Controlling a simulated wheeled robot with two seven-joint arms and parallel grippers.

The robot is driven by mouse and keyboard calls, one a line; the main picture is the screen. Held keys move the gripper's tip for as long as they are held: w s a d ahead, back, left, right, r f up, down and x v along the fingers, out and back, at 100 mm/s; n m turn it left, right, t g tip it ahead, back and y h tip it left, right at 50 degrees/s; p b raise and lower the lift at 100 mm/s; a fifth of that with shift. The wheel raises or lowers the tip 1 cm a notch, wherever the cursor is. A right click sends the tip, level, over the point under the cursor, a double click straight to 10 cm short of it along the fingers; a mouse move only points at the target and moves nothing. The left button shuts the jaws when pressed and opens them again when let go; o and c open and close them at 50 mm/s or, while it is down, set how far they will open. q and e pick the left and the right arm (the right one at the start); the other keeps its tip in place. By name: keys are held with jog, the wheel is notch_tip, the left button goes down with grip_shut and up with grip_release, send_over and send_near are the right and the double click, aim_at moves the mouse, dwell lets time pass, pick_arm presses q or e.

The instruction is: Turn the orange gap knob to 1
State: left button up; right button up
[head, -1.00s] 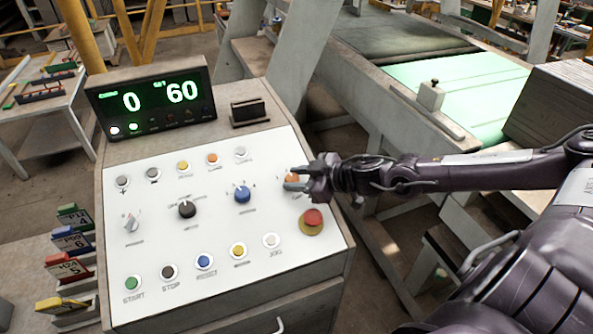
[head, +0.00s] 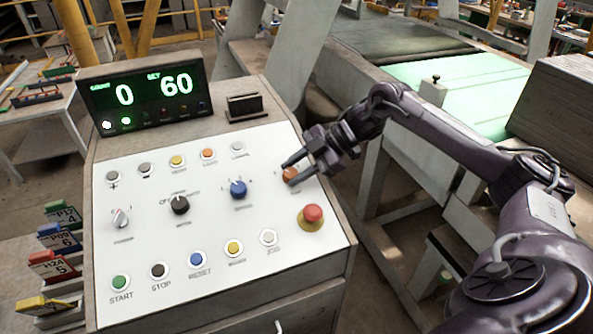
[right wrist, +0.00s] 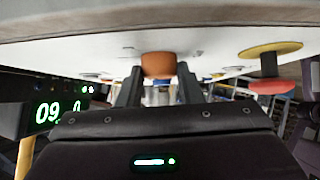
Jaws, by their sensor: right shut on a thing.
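The orange gap knob (head: 289,175) sits at the right side of the white control panel, above the red emergency button. My right gripper (head: 290,172) is shut on it, with one finger on each side. In the right wrist view the orange knob (right wrist: 158,65) shows between the two dark fingers (right wrist: 159,84). The knob's pointer and the numbers around it are too small or covered to read. My left gripper is not in view.
A red mushroom button (head: 312,215) on a yellow base stands close below the knob. A blue knob (head: 238,188) and a black knob (head: 180,205) are to the left. The display (head: 145,97) reads 0 and 60. Several coloured buttons line the panel.

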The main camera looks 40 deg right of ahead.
aim_at(294, 171)
jog(key=shift+f+n+g, duration=0.1)
jog(key=shift+n+g, duration=0.3)
jog(key=shift+n, duration=0.1)
jog(key=o, duration=1)
jog(key=shift+c, duration=0.2)
jog(key=b+v, duration=0.1)
jog(key=v, duration=0.3)
jog(key=shift+d+b, duration=0.3)
jog(key=shift+b, duration=0.1)
jog(key=shift+r+p+v, duration=0.2)
jog(key=shift+p+v, duration=0.2)
jog(key=shift+v, duration=0.8)
jog(key=shift+s+d+r, duration=0.2)
jog(key=shift+r, duration=0.05)
